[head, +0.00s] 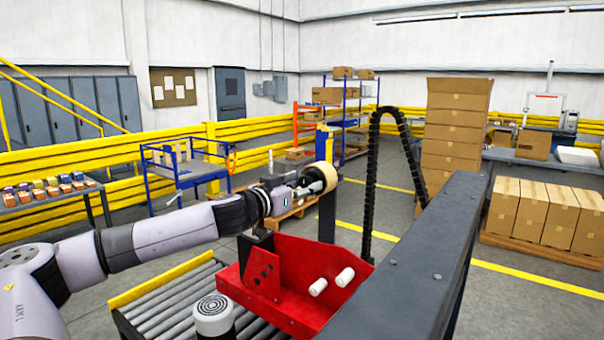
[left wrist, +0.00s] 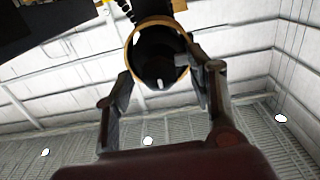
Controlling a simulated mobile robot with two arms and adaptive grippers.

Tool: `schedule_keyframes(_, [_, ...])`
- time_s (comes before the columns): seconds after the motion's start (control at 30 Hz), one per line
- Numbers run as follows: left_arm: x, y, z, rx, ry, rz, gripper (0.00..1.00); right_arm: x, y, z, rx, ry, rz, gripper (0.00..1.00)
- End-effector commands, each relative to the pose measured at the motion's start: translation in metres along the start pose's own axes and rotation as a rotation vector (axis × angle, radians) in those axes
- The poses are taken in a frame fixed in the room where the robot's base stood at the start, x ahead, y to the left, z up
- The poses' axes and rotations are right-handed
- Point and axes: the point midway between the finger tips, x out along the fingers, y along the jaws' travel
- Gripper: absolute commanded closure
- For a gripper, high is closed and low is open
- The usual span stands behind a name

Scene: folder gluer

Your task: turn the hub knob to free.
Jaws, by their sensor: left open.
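My left gripper (head: 304,187) reaches in from the left in the head view, beside a round tan-rimmed roll or hub (head: 323,175). In the left wrist view the same round part (left wrist: 183,66) shows a dark, hollow-looking face with a small pale piece near its centre. The open fingers of the left gripper (left wrist: 165,82) stand on either side of its lower part. I cannot tell whether they touch it. The knob's marking and setting cannot be made out. My right gripper is not in view.
A red bracket (head: 300,265) with two white pegs stands below the gripper, beside a roller conveyor (head: 170,305). A long dark beam (head: 415,265) closes off the right side. A black cable chain (head: 370,190) rises behind. Stacked cartons (head: 455,130) stand farther back.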

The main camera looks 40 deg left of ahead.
Motion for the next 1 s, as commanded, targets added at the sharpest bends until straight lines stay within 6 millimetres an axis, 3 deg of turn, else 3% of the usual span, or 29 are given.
schedule_keyframes(0.4, [0.0016,0.0005,0.0010,0.000,-0.001,-0.001,0.49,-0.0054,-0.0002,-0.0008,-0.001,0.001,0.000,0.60])
schedule_keyframes(1.0, [0.0015,0.0004,0.0006,0.000,-0.001,-0.001,0.89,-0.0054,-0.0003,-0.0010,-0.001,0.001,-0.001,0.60])
